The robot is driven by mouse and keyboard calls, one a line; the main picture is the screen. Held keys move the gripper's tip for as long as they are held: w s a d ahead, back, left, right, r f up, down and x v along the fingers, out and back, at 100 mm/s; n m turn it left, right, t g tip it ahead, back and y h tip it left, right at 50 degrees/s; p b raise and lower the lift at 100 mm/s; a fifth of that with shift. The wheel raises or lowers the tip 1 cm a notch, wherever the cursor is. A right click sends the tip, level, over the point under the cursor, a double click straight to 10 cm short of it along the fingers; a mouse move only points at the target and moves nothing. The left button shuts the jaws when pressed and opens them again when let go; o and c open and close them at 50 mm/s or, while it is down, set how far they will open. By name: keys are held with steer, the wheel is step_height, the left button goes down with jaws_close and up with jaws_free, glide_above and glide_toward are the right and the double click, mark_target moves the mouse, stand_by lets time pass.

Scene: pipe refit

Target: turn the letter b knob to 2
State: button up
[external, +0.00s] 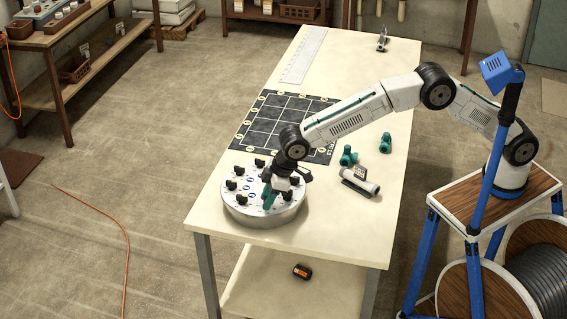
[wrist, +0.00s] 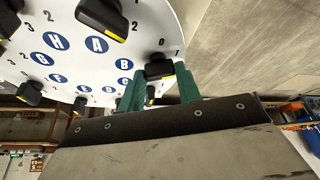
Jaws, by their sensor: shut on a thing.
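A round panel with a white top and several black knobs stands on the near end of the bench; its grey side (external: 262,219) shows in the external view. In the wrist view its white face (wrist: 175,28) carries blue letter discs, among them B (wrist: 124,64) and A (wrist: 97,44). My gripper (wrist: 158,76) has its green fingers on either side of the black knob (wrist: 158,66) beside the B disc and is shut on it. A yellow mark shows on this knob, with 0 and 1 printed near it. Which number it points to is unclear. In the external view my gripper (external: 270,194) covers part of the panel.
Other black knobs surround the held one, such as the knob by A (wrist: 101,14). On the bench (external: 215,190) lie a dark grid mat (external: 262,127), green fittings (external: 348,156), a grey cylindrical part (external: 360,182) and a ruler-like strip (external: 303,55). The bench's near right is clear.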

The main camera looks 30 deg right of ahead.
steer(key=m, duration=0.2)
steer(key=m+t+h, duration=0.1)
steer(key=m, duration=0.2)
steer(key=shift+s+a+t, duration=0.1)
steer(key=shift+s+t, duration=0.05)
steer(key=shift+t, duration=0.15)
steer(key=m+h, duration=0.1)
steer(key=m, duration=0.1)
steer(key=m+t+h, duration=0.1)
steer(key=m, duration=0.2)
steer(key=shift+a+m, duration=0.1)
steer(key=shift+m, duration=0.2)
steer(key=o, duration=1)
steer(key=shift+c, duration=0.2)
steer(key=v, duration=0.7)
steer(key=shift+s+r, duration=0.2)
steer(key=shift+r, duration=0.1)
